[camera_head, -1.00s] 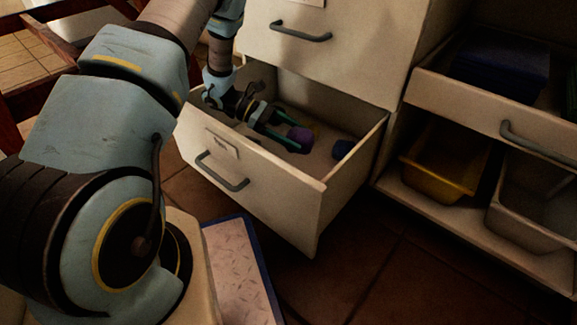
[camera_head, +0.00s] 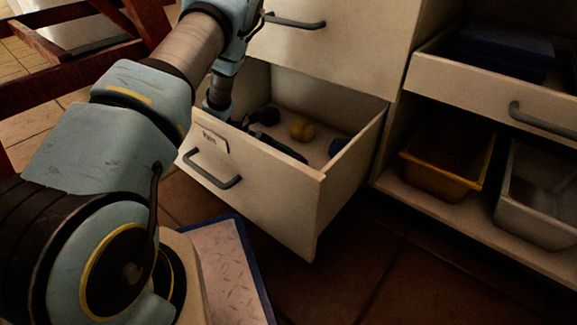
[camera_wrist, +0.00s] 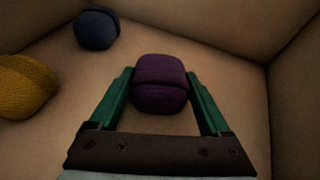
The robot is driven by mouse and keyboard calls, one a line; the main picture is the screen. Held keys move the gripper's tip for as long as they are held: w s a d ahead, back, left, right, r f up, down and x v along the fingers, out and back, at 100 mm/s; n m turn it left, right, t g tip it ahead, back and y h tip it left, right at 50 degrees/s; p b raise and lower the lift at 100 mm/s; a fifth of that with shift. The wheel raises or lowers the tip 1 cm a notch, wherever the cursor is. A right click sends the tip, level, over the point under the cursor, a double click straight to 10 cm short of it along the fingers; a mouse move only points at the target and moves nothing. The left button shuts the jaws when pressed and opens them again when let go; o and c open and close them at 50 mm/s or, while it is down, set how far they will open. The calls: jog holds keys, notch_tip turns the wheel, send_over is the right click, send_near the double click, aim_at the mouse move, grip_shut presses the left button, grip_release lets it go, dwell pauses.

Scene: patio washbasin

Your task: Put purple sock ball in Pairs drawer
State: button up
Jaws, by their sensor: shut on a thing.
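The purple sock ball (camera_wrist: 160,84) is between the green fingers of my gripper (camera_wrist: 161,88) in the wrist view. The fingers are shut on its two sides. The gripper is inside the open lower drawer (camera_head: 253,190), low over its floor; whether the ball touches the floor I cannot tell. In the head view my gripper (camera_head: 277,147) is partly hidden by the drawer's front panel, and the purple ball is not visible there. The drawer's small label (camera_head: 209,138) is on its front, above the handle.
A yellow sock ball (camera_head: 302,131) and a dark blue ball (camera_head: 338,147) lie in the same drawer, apart from the purple one. A closed drawer is above. At right are an open drawer (camera_head: 480,95), a yellow bin (camera_head: 440,180) and a grey bin (camera_head: 535,215).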

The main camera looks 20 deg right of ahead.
jog(key=o, duration=1.2)
jog(key=shift+c, duration=0.2)
jog(key=shift+a, duration=0.1)
jog(key=p+v, duration=0.3)
jog(key=v, duration=0.3)
jog(key=shift+w+a+r+p, duration=0.2)
jog(key=shift+w+r+p, duration=0.1)
jog(key=shift+p, duration=0.1)
jog(key=shift+w+a, duration=0.1)
jog(key=shift+a, duration=0.15)
